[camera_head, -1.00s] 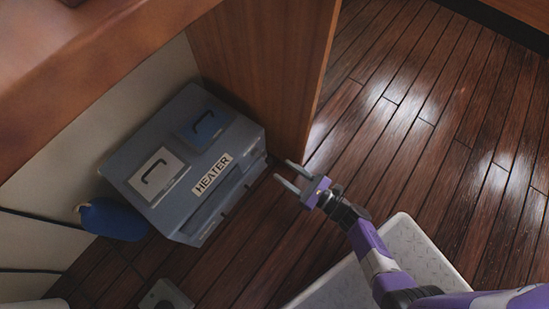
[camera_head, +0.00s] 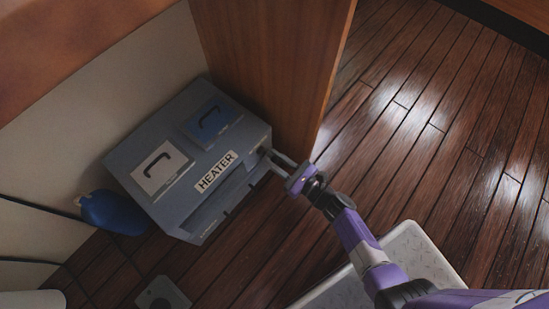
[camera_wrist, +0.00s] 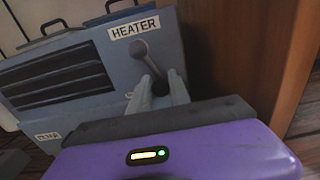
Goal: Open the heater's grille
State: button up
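The heater (camera_head: 190,160) is a grey-blue box with a "HEATER" label, standing on the floor against the wall. Its grille (camera_wrist: 60,87), a panel of dark horizontal slats, faces the wrist camera on the left and looks shut. A grey lever with a round end (camera_wrist: 140,49) sits right of the grille, below the label. My gripper (camera_head: 275,158) is at the heater's right front corner. In the wrist view its two fingers (camera_wrist: 159,80) are apart, on either side of the lever's lower end. I cannot tell whether they touch it.
A brown wooden panel (camera_head: 275,70) stands close to the heater's right side. A grey plate (camera_head: 162,294) lies on the floor in front. Open plank floor (camera_head: 440,150) lies to the right.

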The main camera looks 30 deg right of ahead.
grip_shut()
jog(key=shift+w+d+r+n, duration=0.15)
jog(key=shift+d+n, duration=0.1)
jog(key=shift+n, duration=0.45)
jog(key=shift+s+d+r+n, duration=0.1)
jog(key=shift+d+n, duration=0.15)
jog(key=shift+n, duration=0.45)
jog(key=o, duration=0.5)
grip_release()
jog(key=shift+w, duration=0.1)
jog(key=shift+o, duration=0.2)
jog(key=p+v, duration=0.2)
jog(key=v, duration=0.6)
